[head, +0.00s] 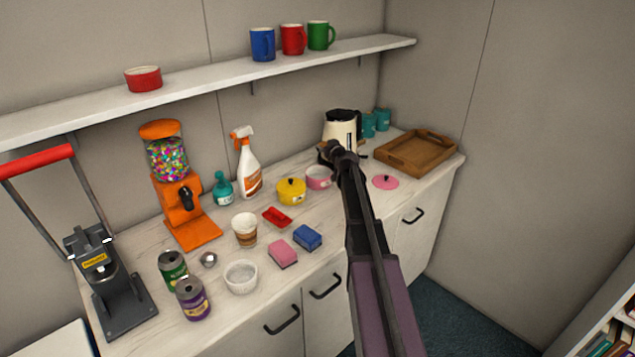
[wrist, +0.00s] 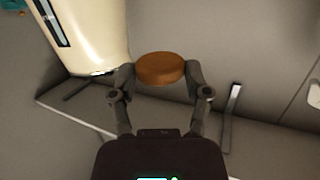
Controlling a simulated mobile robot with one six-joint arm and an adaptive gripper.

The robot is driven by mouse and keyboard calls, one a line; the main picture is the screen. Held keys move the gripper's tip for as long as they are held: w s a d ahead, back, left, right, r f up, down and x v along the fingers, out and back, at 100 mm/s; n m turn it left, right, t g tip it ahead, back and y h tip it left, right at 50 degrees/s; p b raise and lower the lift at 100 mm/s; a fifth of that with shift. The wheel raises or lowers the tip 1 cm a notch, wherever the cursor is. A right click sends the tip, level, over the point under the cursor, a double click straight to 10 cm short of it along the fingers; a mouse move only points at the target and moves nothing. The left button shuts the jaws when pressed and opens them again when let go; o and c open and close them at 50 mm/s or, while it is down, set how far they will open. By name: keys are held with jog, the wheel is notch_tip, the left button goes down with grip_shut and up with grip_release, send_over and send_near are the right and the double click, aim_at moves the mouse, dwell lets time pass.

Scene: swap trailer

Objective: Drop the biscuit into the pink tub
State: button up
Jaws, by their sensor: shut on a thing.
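The biscuit (wrist: 160,69) is a round brown disc. In the wrist view my gripper (wrist: 160,76) is shut on it, with one fingertip at each side. In the head view my gripper (head: 331,153) is in front of the cream kettle, above and just right of the pink tub; the biscuit cannot be made out there. The pink tub (head: 318,183) stands open on the counter beside the yellow pot, partly behind my arm. A pink lid (head: 386,182) lies on the counter to the right. The tub is not seen in the wrist view.
The cream kettle (head: 342,124) stands close behind my gripper and fills the upper left of the wrist view (wrist: 92,35). A yellow lidded pot (head: 291,194) is left of the tub. A wooden tray (head: 453,149) and teal canisters (head: 368,125) are at the right. A shelf (head: 205,84) runs above.

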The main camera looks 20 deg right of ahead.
jog(key=shift+f+b, duration=2.5)
jog(key=shift+f, duration=0.2)
jog(key=o, duration=0.9)
jog(key=shift+c, duration=0.2)
jog(key=shift+r, duration=0.15)
